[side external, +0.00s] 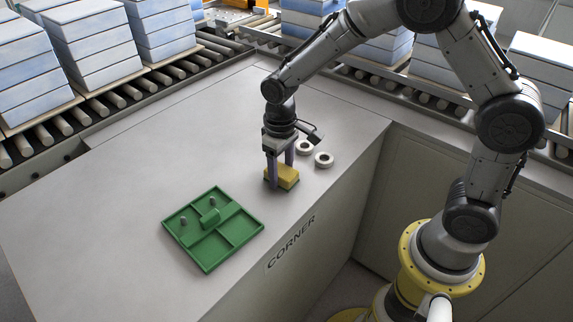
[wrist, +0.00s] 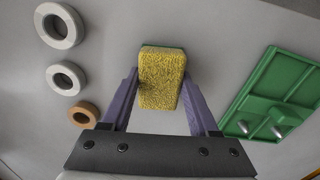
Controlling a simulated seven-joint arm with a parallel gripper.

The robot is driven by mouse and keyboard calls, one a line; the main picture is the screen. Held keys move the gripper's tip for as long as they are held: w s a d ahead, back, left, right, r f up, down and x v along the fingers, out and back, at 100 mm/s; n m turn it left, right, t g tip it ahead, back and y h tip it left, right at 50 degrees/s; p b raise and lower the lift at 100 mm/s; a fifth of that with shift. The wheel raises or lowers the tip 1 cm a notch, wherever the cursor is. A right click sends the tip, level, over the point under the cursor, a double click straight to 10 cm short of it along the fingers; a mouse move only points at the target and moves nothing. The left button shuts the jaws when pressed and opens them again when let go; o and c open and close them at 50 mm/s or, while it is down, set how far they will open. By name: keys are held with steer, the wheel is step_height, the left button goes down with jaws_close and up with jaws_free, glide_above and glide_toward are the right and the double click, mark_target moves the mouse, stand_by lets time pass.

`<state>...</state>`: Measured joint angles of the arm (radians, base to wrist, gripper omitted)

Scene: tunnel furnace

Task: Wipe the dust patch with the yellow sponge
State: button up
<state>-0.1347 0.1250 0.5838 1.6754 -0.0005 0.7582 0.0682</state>
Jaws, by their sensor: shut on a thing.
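The yellow sponge (side external: 287,174), with a green underside, is between the two purple fingers of my gripper (side external: 279,178), near the table's right edge. In the wrist view the sponge (wrist: 161,80) sits between the fingertips of my gripper (wrist: 160,85), which is shut on it. The sponge is at or just above the tabletop; I cannot tell whether it touches. I cannot make out a dust patch in either view.
A green divided tray (side external: 190,252) with small grey pegs lies left of my gripper. White rings (side external: 324,160) lie just right of the sponge; the wrist view also shows an orange-brown ring (wrist: 83,114). Roller conveyors with stacked blue-white blocks (side external: 95,45) line the back. The left tabletop is clear.

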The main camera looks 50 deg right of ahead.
mark_target(258, 201)
steer(key=shift+a, duration=3.9)
steer(key=shift+a+r, duration=0.1)
steer(key=shift+a, duration=0.1)
step_height(258, 201, up, 8)
steer(key=shift+d, duration=0.1)
